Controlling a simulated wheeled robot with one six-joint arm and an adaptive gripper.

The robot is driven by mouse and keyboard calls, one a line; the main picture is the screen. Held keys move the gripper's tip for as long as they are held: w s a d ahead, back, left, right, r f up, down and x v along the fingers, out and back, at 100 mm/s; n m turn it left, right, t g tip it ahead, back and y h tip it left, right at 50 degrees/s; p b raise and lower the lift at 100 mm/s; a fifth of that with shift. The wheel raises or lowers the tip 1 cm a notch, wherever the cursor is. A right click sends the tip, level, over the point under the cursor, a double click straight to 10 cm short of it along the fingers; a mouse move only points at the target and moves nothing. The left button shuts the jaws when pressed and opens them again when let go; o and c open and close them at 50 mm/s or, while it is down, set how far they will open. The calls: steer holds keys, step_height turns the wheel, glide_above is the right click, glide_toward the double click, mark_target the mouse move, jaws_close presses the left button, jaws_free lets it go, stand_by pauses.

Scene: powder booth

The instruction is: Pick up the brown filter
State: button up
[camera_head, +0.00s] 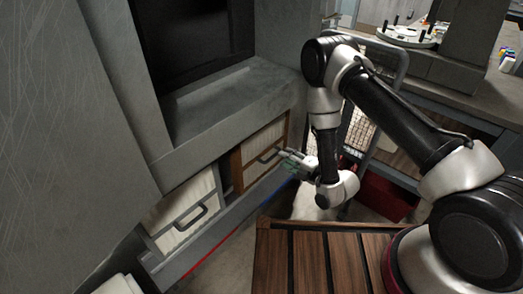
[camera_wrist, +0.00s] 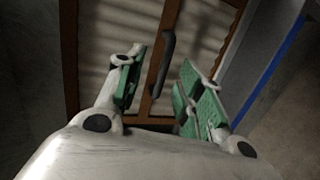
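The brown filter (camera_head: 258,146) has a wooden frame, pale pleats and a dark bar handle (camera_head: 268,156). It sits in the right part of the low opening in the grey booth wall. My gripper (camera_head: 287,161) is open, close in front of the handle at its right end. In the wrist view, my gripper (camera_wrist: 161,76) has its green-padded fingers spread, with the dark handle (camera_wrist: 168,58) showing between them and the brown frame (camera_wrist: 69,50) behind. I see no finger closed on the handle; whether either finger touches it, I cannot tell.
A second, grey-framed pale filter (camera_head: 178,213) with a handle sits to the left, past a dark gap. A blue strip (camera_wrist: 273,68) runs beside the opening. A red box (camera_head: 386,195) stands on the floor to the right. A workbench (camera_head: 440,82) is at the upper right.

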mark_target(275, 156)
steer(key=x, duration=0.4)
steer(key=s+f+x, duration=0.1)
steer(key=x, duration=0.2)
steer(key=shift+w+a, duration=0.15)
steer(key=shift+a, duration=0.2)
jaws_close()
